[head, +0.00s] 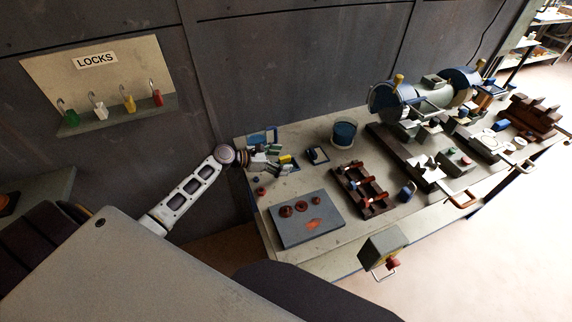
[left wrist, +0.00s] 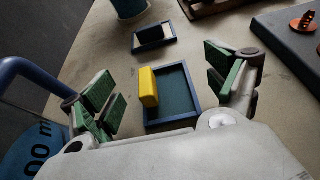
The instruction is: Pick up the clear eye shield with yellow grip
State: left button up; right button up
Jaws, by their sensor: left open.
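The yellow grip (left wrist: 149,87) stands upright in a small blue-rimmed tray (left wrist: 196,109) with a dark green floor in the left wrist view. I cannot make out the clear shield itself. In the head view, the yellow grip (head: 286,159) shows at the near-left end of the bench, beside my left gripper (head: 268,160). My left gripper, with green pads, also shows in the left wrist view (left wrist: 166,82). It is open and empty, its fingers apart on either side of the tray and yellow grip. My right gripper is not in view.
A smaller blue-rimmed tray (left wrist: 154,38) lies beyond, with a blue cup (head: 344,133) farther back. A grey plate (head: 300,229) with copper-coloured parts and a dark rack (head: 363,190) lie nearby on the bench (head: 322,256).

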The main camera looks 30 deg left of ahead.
aim_at(291, 160)
pick_arm(q)
jog(key=shift+x, duration=2.15)
jog(key=shift+r, duration=0.1)
jog(key=c, duration=1.2)
jog(key=shift+o, duration=0.2)
notch_tip(291, 160, up, 10)
jog(key=shift+p, duration=0.4)
